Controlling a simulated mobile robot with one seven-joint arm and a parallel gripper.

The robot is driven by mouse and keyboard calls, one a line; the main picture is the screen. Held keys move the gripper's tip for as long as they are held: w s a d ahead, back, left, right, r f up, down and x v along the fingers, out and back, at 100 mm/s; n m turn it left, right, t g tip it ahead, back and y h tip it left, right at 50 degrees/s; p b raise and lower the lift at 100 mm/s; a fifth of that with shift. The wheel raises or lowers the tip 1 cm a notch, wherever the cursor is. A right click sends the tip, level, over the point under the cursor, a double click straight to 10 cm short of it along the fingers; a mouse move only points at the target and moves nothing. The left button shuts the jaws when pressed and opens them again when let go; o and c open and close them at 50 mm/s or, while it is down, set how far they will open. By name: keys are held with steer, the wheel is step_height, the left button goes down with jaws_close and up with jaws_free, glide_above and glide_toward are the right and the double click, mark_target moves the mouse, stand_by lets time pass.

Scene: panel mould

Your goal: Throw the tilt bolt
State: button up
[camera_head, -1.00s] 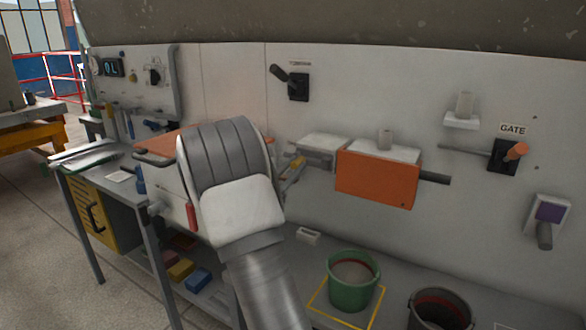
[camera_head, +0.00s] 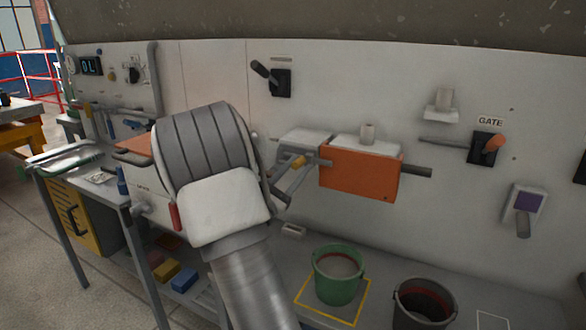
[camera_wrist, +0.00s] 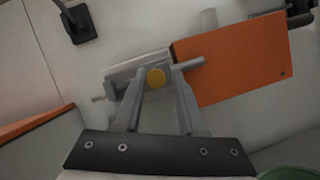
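The bolt is a grey bar (camera_wrist: 187,64) with a round yellow knob (camera_wrist: 155,78), in a grey housing (camera_wrist: 128,72) on the wall left of an orange box (camera_wrist: 235,60). In the head view the yellow knob (camera_head: 298,161) shows beside the orange box (camera_head: 360,172). I take this as the tilt bolt; no label shows on it. My gripper (camera_wrist: 159,77) is open, its fingers spread on either side of the knob in the wrist view. The head view also shows my gripper (camera_head: 292,172) near the knob. I cannot tell whether the fingers touch it.
A black lever (camera_head: 275,78) is on the wall above. A GATE lever (camera_head: 486,147) with an orange grip and a purple-faced switch (camera_head: 526,202) are to the right. A green bucket (camera_head: 338,284) and a dark bucket (camera_head: 424,312) stand below. A workbench (camera_head: 100,185) is left.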

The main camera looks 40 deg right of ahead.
steer(key=shift+o, duration=1)
steer(key=shift+a, duration=0.1)
steer(key=v, duration=1.7)
steer(key=shift+p, duration=0.4)
steer(key=shift+s, duration=0.1)
